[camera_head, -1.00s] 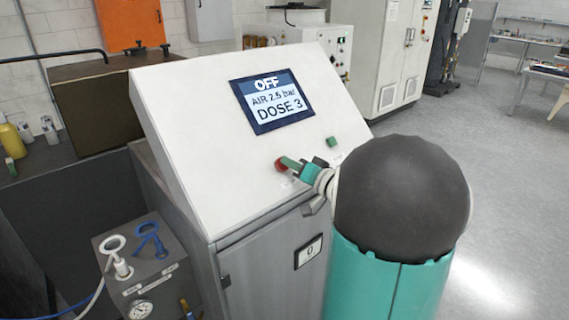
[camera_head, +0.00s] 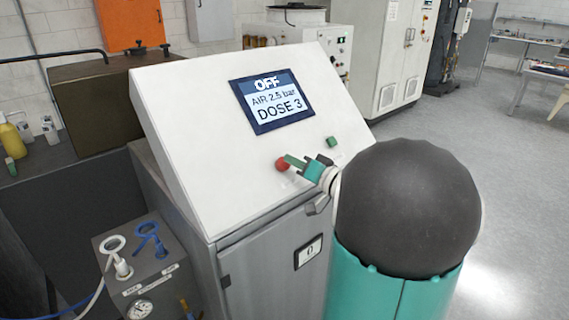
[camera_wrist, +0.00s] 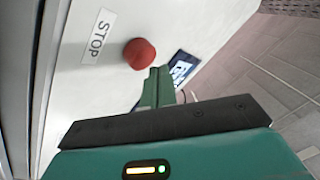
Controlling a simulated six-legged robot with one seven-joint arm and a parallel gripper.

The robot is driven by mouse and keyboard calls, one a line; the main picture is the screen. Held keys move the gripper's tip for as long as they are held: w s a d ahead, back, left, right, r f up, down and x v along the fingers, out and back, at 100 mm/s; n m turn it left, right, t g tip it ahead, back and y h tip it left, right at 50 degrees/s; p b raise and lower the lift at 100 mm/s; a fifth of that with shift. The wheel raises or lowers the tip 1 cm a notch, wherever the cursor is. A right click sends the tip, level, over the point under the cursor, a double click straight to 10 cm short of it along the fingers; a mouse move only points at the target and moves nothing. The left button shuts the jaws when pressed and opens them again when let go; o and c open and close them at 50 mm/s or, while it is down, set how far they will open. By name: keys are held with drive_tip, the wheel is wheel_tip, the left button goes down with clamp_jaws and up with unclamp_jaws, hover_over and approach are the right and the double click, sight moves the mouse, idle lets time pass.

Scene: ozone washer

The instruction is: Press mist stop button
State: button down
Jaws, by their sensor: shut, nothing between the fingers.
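The red stop button (camera_head: 282,164) sits on the sloped white panel (camera_head: 200,130), low and right of the screen. In the wrist view the red button (camera_wrist: 139,54) stands beside a label reading STOP (camera_wrist: 98,36). My gripper (camera_head: 291,159) is shut and empty, with its green fingertips at the red button's upper right side in the head view. In the wrist view the fingertips (camera_wrist: 158,72) are just below and right of the button; I cannot tell whether they touch it. The screen (camera_head: 272,100) reads OFF, AIR 2.5 bar, DOSE 3.
A green button (camera_head: 332,142) is on the panel to the upper right of the red one. A grey box with a gauge and blue and white fittings (camera_head: 145,270) stands at lower left. Open floor (camera_head: 480,150) lies to the right.

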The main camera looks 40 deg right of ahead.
drive_tip(key=shift+s+r, duration=1.8)
drive_tip(key=s+a+f+n+g+y, duration=0.1)
drive_tip(key=a+g+y, duration=0.15)
drive_tip(key=a, duration=0.55)
drive_tip(key=a+f+n+g+y, duration=0.1)
drive_tip(key=a+f+n+g, duration=0.15)
drive_tip(key=a, duration=0.55)
drive_tip(key=s+a+f+n+g+y, duration=0.15)
drive_tip(key=a+g, duration=0.25)
drive_tip(key=a, duration=0.4)
drive_tip(key=s+a+f+n+g+h, duration=0.1)
drive_tip(key=s+a+h, duration=0.2)
drive_tip(key=s, duration=0.3)
drive_tip(key=s+a+f+n+g+h, duration=0.1)
drive_tip(key=s+a+f+g+h, duration=0.1)
drive_tip(key=s+a+h, duration=0.2)
drive_tip(key=shift+s+g, duration=0.3)
drive_tip(key=shift+s, duration=0.65)
